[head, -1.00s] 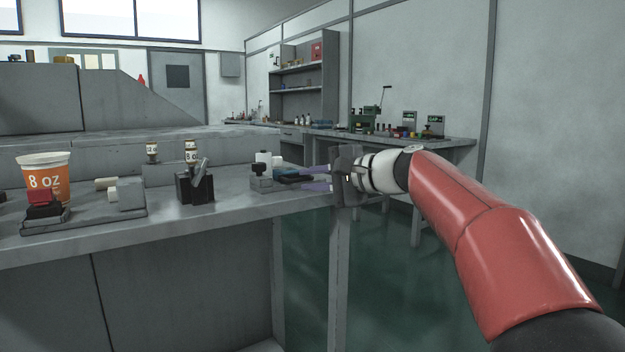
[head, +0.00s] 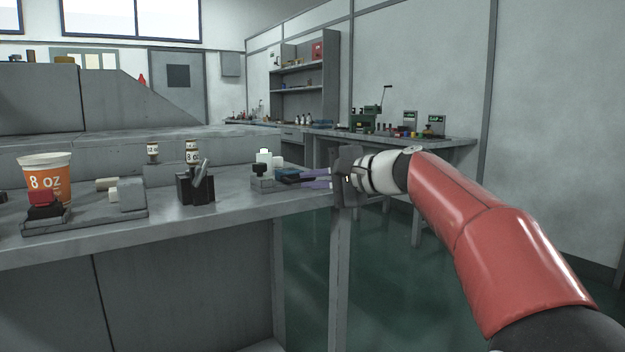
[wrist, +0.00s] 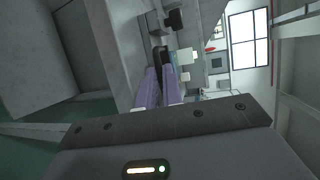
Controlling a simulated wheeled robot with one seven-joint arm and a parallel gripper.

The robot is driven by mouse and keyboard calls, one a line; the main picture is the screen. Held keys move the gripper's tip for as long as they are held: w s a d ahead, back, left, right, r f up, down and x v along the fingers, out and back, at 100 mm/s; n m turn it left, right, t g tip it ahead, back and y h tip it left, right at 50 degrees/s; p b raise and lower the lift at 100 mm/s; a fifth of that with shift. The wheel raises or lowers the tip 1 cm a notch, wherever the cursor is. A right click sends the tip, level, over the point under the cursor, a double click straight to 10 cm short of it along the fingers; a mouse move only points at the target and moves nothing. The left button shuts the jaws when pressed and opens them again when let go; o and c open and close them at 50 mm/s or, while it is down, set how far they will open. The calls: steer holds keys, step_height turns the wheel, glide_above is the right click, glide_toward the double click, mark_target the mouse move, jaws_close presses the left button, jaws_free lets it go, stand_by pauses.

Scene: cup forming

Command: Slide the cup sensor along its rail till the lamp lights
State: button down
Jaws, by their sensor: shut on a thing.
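My gripper (head: 318,180) reaches in from the right at the bench's right end. Its two purple fingers are closed on a small dark block (head: 288,175), which looks like the cup sensor. In the wrist view the fingers (wrist: 158,92) meet the dark block (wrist: 163,57) at their tips. White pieces (head: 264,157) stand behind. The rail is too small to make out, and I cannot identify the lamp or its state.
An orange and white 8 oz cup (head: 60,170) stands at the bench's left, behind a red-topped black piece (head: 45,203). A grey fixture (head: 130,194) and a black clamp-like block (head: 195,188) stand between it and my gripper. The bench's front edge is clear.

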steer(key=c, duration=1.8)
jaws_free()
steer(key=shift+d, duration=0.1)
steer(key=v, duration=0.7)
steer(key=shift+s+d, duration=0.25)
steer(key=s+d+f+n+g+h+p, duration=0.1)
steer(key=s+d+f+n+h+p, duration=0.1)
steer(key=s+f, duration=0.5)
steer(key=s+d+f+n+g+h+p, duration=0.1)
steer(key=s+d+f+n+h+p, duration=0.2)
steer(key=s, duration=1)
steer(key=s+d+f+n+g+h+p, duration=0.1)
steer(key=s+d+f+n+h+p, duration=0.1)
steer(key=s+d+f+h, duration=0.3)
steer(key=shift+s+f+n+h+p, duration=0.15)
steer(key=shift+s+f+h+p, duration=0.45)
steer(key=shift+s+f, duration=1.05)
steer(key=shift+s+f+n+h+p, duration=0.2)
steer(key=shift+s+f+h, duration=0.8)
steer(key=shift+s+f, duration=0.7)
